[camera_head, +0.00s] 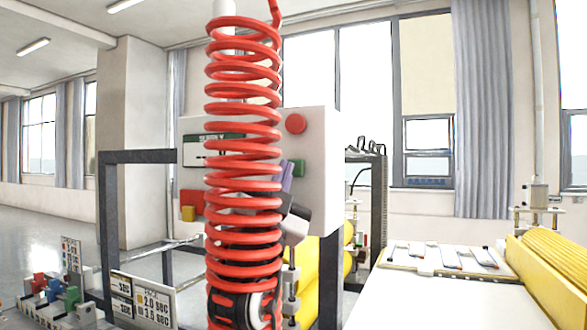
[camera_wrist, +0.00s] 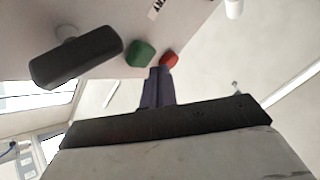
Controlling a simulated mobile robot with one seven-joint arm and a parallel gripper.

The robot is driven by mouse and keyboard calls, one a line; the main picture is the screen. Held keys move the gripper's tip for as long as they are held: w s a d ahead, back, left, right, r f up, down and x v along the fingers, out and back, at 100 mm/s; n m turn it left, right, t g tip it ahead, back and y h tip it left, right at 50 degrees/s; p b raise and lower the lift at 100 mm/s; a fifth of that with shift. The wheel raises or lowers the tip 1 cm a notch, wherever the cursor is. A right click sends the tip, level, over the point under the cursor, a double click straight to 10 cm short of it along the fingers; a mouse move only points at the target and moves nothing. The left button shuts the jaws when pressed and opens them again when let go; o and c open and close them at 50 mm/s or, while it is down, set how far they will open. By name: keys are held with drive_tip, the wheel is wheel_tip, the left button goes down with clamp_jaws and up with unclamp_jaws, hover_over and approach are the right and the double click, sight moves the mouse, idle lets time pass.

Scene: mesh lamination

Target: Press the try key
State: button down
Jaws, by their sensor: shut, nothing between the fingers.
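A white control panel (camera_head: 318,150) stands behind my red coiled hose in the head view. It carries a round red button (camera_head: 295,123) at the upper right and a green key (camera_head: 298,168) below it. In the wrist view my fingertips (camera_wrist: 160,70) point at the panel face, near a green key (camera_wrist: 140,53) and a red key (camera_wrist: 169,58). Whether they touch either is unclear.
A dark block (camera_wrist: 77,55) projects from the panel in the wrist view. Yellow rollers (camera_head: 548,270) and a white table (camera_head: 440,300) lie right. A signboard (camera_head: 145,298) stands lower left.

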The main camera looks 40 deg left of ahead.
drive_tip(key=shift+w, duration=0.15)
drive_tip(key=shift+w+a, duration=0.1)
drive_tip(key=shift+w, duration=0.15)
drive_tip(key=shift+w+a, duration=0.1)
drive_tip(key=shift+w, duration=0.45)
idle(0.7)
drive_tip(key=shift+s, duration=0.1)
drive_tip(key=shift+s+d+b, duration=0.25)
drive_tip(key=shift+s+b, duration=0.15)
drive_tip(key=shift+s, duration=0.45)
drive_tip(key=shift+s+d+b, duration=0.2)
drive_tip(key=shift+s, duration=0.6)
drive_tip(key=shift+s+d+b, duration=0.15)
drive_tip(key=shift+s, duration=0.7)
drive_tip(key=shift+s+d+b, duration=0.2)
drive_tip(key=shift+s, duration=0.6)
